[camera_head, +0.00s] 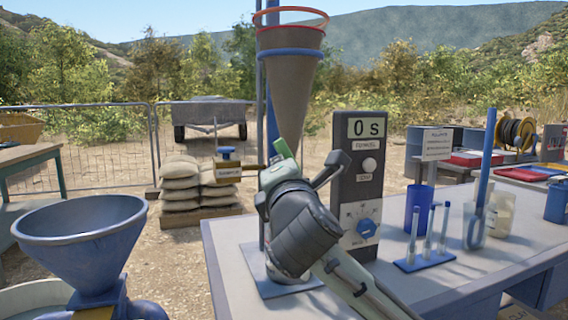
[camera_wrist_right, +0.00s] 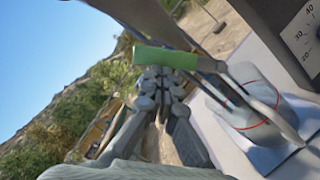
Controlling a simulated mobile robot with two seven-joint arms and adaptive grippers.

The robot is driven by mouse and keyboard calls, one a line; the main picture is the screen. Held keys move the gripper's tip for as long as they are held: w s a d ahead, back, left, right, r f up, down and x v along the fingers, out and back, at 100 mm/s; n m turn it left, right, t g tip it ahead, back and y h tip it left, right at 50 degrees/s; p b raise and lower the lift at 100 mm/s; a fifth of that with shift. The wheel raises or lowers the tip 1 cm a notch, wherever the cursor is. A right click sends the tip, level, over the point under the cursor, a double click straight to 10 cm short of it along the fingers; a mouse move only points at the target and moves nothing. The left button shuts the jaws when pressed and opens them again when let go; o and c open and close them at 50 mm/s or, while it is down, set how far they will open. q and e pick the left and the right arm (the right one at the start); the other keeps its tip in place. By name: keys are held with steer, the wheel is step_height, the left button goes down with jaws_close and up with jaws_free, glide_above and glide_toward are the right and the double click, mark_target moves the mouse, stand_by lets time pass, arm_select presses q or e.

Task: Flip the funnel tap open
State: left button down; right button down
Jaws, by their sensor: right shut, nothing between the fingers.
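The tall grey-brown funnel (camera_head: 285,85) with an orange rim hangs in a blue ring, its narrow end pointing down. The tap's green handle (camera_head: 283,148) shows just below it and also lies across the upper middle of the right wrist view (camera_wrist_right: 165,57). My right gripper (camera_wrist_right: 155,75) is shut and empty, its fingertips right by the green handle. I cannot tell whether they touch. In the head view my right wrist and arm hide the tap body and most of the gripper. My left gripper is not in view.
A dark timer box (camera_head: 358,185) reading "0 s" stands close right of my right arm. A clear vessel with red lines (camera_wrist_right: 258,112) stands below the tap. A test tube rack (camera_head: 425,262) and blue cup (camera_head: 418,205) are further right. A large blue funnel (camera_head: 85,235) is at left.

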steer(key=m, duration=0.1)
steer(key=d+r+m, duration=0.1)
steer(key=shift+w+r+m+h, duration=0.15)
steer(key=shift+w+m+h, duration=0.1)
steer(key=shift+m+h, duration=0.15)
steer(key=shift+w+d+r+m+g, duration=0.1)
steer(key=shift+d+r+m+g, duration=0.25)
steer(key=shift+m, duration=0.35)
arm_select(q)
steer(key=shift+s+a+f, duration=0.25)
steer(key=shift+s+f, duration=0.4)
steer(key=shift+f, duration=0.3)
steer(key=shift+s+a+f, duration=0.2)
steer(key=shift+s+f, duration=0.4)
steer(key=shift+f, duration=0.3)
arm_select(e)
steer(key=shift+w+d+r+m, duration=0.2)
steer(key=shift+d+m, duration=0.4)
steer(key=shift+m, duration=0.2)
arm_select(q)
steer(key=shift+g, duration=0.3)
arm_select(e)
steer(key=shift+g, duration=0.25)
steer(key=shift+f, duration=0.1)
